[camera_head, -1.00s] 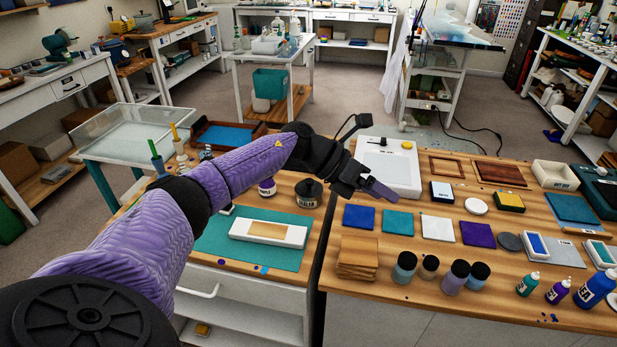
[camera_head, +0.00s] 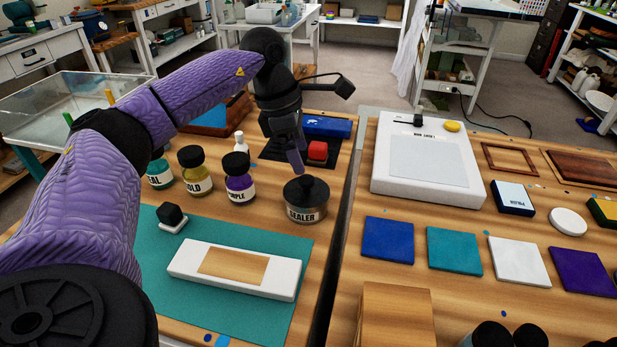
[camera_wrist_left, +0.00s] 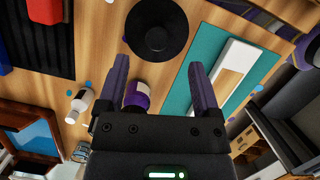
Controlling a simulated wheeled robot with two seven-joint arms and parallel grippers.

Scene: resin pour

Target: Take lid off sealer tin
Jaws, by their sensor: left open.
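The sealer tin (camera_head: 305,212) stands upright on the left wooden bench, with a white label reading SEALER. Its black lid (camera_head: 306,189), with a round knob on top, sits on the tin. In the left wrist view the lid (camera_wrist_left: 157,30) shows from above as a dark disc, ahead of the fingertips. My left gripper (camera_head: 296,160) points down just above and behind the lid, apart from it. In the left wrist view its purple fingers (camera_wrist_left: 158,75) are spread and nothing is between the tips. My right gripper is not in view.
Purple (camera_head: 239,177), gold (camera_head: 195,171) and teal (camera_head: 159,170) bottles stand left of the tin. A teal mat (camera_head: 225,308) carries a white mould (camera_head: 236,269). A red block (camera_head: 317,152) lies behind the tin. A gap separates this bench from the right one.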

